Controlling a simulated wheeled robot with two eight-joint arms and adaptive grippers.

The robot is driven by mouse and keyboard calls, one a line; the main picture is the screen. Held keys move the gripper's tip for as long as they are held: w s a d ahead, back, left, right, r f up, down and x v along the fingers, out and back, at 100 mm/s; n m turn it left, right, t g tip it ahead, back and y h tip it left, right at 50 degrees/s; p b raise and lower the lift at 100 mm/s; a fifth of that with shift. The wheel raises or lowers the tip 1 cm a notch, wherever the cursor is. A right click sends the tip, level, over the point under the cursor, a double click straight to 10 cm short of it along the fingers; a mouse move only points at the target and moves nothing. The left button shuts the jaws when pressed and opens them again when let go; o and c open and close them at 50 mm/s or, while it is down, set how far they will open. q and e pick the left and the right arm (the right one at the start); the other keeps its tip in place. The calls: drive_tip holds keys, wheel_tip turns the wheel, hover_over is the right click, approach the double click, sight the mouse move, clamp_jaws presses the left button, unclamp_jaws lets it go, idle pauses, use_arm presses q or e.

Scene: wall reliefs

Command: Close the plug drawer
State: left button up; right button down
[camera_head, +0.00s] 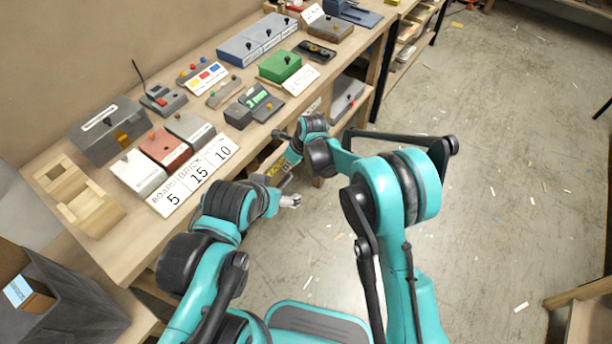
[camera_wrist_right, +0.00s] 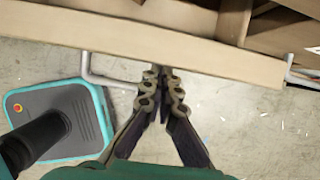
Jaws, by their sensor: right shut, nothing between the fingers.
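A light wooden drawer front (camera_wrist_right: 190,52) crosses the top of the right wrist view, with a grey bent handle (camera_wrist_right: 100,76) on its left part. Behind it, divided wooden compartments show from above; I cannot read a label that names the plug drawer. My right gripper (camera_wrist_right: 161,74) is shut and empty, its fingertips at the front's lower edge in the picture, right of the handle; contact is unclear. In the head view my right arm reaches to the bench front, where the drawer is mostly hidden. My left gripper (camera_head: 290,201) is small there, near the bench front; its jaws are unclear.
The wooden bench (camera_head: 62,225) carries several coloured boxes, including a green one (camera_head: 280,66), and a numbered board (camera_head: 192,176). A dark grey bin (camera_head: 75,318) stands at lower left. Open floor (camera_head: 500,180) with scattered scraps lies to the right.

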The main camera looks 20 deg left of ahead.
sight(272, 156)
drive_tip(key=a, duration=0.2)
drive_tip(key=w+a, duration=0.1)
drive_tip(key=a, duration=0.1)
drive_tip(key=w+a, duration=0.1)
drive_tip(key=shift+a, duration=0.4)
use_arm(q)
drive_tip(key=shift+d+r, duration=0.15)
use_arm(e)
drive_tip(key=shift+w+a+r, duration=0.1)
drive_tip(key=shift+a, duration=0.1)
